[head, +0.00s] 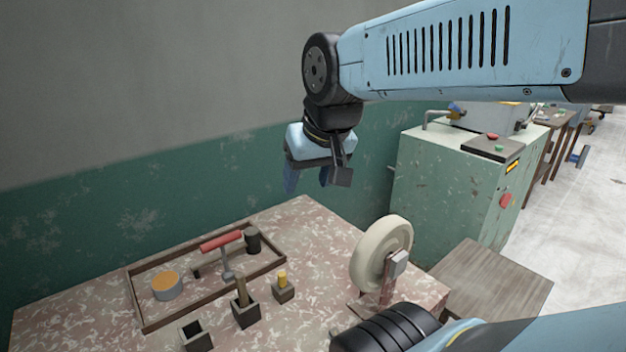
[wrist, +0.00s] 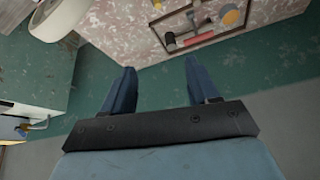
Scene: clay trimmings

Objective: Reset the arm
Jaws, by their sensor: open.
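My gripper (head: 308,182) hangs in the air above and beyond the back right part of the worktable, pointing down, with the green and grey wall behind it. In the wrist view its two blue fingers (wrist: 157,85) stand well apart with nothing between them, so it is open and empty. My arm reaches in from the upper right in the head view and bends down at the wrist.
A mottled table (head: 305,225) carries a wooden tray frame (head: 150,325) with a red-handled tool (head: 221,240), an orange-topped tin (head: 166,286) and a dark cylinder (head: 253,240). Small dark holders (head: 245,314) stand in front. A pale wheel (head: 372,255) stands at right, near a green cabinet (head: 440,185).

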